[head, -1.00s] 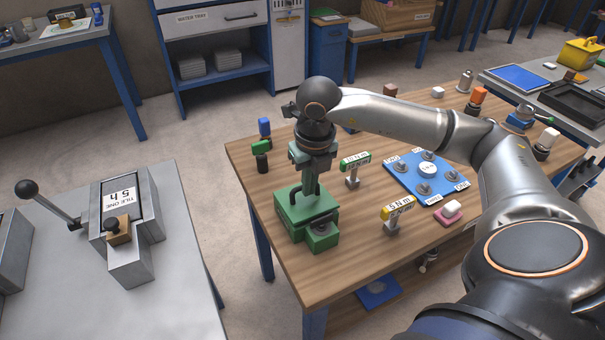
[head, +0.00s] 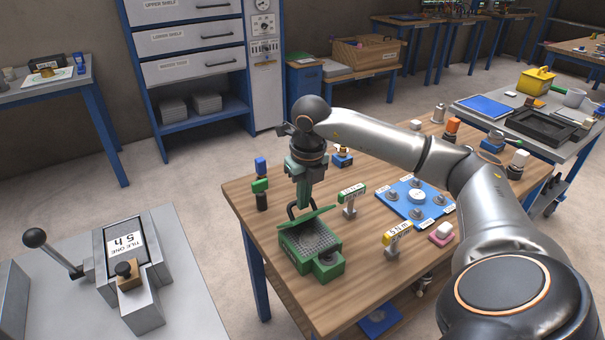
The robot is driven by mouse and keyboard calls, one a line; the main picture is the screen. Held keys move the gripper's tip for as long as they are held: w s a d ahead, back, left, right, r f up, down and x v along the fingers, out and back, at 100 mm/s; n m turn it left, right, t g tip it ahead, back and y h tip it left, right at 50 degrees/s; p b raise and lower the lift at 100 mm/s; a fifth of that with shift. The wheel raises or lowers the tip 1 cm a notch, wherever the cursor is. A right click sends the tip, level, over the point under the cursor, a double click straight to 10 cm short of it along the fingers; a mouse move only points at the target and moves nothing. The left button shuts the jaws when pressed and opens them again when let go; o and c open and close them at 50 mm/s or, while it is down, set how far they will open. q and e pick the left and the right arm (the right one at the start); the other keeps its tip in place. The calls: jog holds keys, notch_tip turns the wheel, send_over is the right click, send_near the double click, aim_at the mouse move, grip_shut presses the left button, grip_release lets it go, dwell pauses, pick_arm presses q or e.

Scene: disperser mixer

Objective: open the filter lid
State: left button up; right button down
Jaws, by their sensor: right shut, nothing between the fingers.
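The green filter box (head: 325,272) stands on the near left part of the wooden table. Its green lid (head: 309,221) is tilted up at the back, and a grey mesh (head: 310,238) shows inside the box. The lid's dark handle (head: 291,211) sticks out on the lid's left side. My right gripper (head: 303,205) points down at the raised lid, its fingers shut and empty. The fingertips are close to the lid and handle; whether they touch I cannot tell. My left gripper is not in view.
On the wooden table (head: 275,282) stand torque-labelled tools (head: 397,236), a blue plate with knobs (head: 415,199) and a green-and-blue stack (head: 261,184). A grey bench (head: 185,300) with a lever device (head: 122,250) is at left. Bare floor separates them.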

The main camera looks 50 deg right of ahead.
jog(key=shift+w+d+r+p, duration=0.1)
jog(key=shift+w+r+p, duration=0.1)
jog(key=shift+w, duration=0.25)
jog(key=shift+w+d+r+p, duration=0.1)
jog(key=shift+w+r+p, duration=0.1)
jog(key=shift+w, duration=0.2)
jog(key=shift+g, duration=0.7)
jog(key=shift+w+d+f+p, duration=0.2)
jog(key=shift+w+p, duration=0.4)
jog(key=shift+w, duration=0.3)
jog(key=shift+w+d+f+p, duration=0.2)
jog(key=shift+w+p, duration=0.35)
jog(key=shift+w, duration=0.35)
jog(key=shift+w+d+f+p, duration=0.2)
jog(key=shift+w+p, duration=0.4)
jog(key=shift+w, duration=0.3)
